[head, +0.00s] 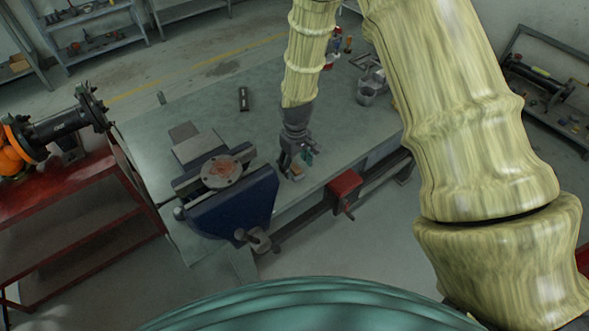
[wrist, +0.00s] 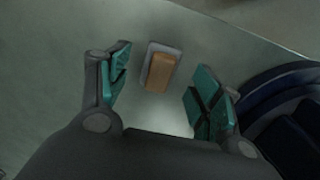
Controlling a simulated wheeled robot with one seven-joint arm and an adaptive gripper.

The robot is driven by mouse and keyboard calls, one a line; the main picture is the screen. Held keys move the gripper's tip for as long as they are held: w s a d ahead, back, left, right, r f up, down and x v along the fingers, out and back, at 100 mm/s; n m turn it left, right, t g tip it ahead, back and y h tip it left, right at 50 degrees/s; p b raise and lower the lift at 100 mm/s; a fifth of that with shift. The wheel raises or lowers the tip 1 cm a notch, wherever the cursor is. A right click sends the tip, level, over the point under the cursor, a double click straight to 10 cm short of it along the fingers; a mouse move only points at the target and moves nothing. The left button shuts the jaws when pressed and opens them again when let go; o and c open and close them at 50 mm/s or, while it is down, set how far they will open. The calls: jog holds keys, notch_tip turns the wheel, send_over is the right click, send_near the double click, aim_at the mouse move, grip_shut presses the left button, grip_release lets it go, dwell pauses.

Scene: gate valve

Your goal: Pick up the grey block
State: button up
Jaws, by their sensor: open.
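In the wrist view a small light-grey block-like piece (wrist: 175,51) lies on the bench with a tan-brown block (wrist: 160,72) on or against it. I cannot tell whether they are joined. My gripper (wrist: 163,95) is open, with teal pads on either side of the space just below this pair in the picture. Nothing is between the pads. In the head view my gripper (head: 296,164) points down near the bench's front edge, and the tan block (head: 298,172) shows just by its fingers. The grey piece is mostly hidden there.
A blue vise (head: 232,200) with a round flanged part (head: 221,171) on top stands left of my gripper. Grey plates (head: 198,146) lie behind it. A dark block (head: 243,98) lies farther back on the bench (head: 205,108). A metal container (head: 367,94) stands right.

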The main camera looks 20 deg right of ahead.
jog(key=shift+f+p, duration=0.4)
jog(key=shift+f, duration=1.05)
jog(key=shift+c, duration=0.4)
jog(key=c, duration=1)
